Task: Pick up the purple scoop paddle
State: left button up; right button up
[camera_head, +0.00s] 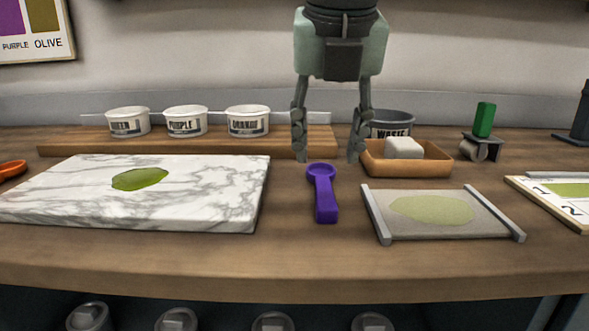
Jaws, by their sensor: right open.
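The purple scoop paddle (325,201) lies on the wooden table, near the middle. Its round scoop end points to the back and its handle points to the front edge. My right gripper (328,158) comes down from above, over the scoop end, with its fingers pointing down. The fingers are spread wide with nothing between them. Whether they reach table height cannot be told from this view. My left gripper does not show.
A marble slab (215,191) with a green ink patch (140,179) lies to the left. A grey framed screen (396,235) lies to the right. Behind are a wooden tray (408,165) with a white block (403,147), a waste pot (392,123) and labelled tubs (186,121).

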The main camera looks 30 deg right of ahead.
aim_at(324, 183)
jog(key=shift+w+f, duration=0.1)
jog(key=shift+w, duration=0.15)
jog(key=shift+x, duration=1.15)
jog(key=x, duration=0.5)
jog(key=shift+w+d, duration=0.2)
jog(key=shift+d, duration=0.1)
jog(key=shift+c, duration=0.6)
grip_shut()
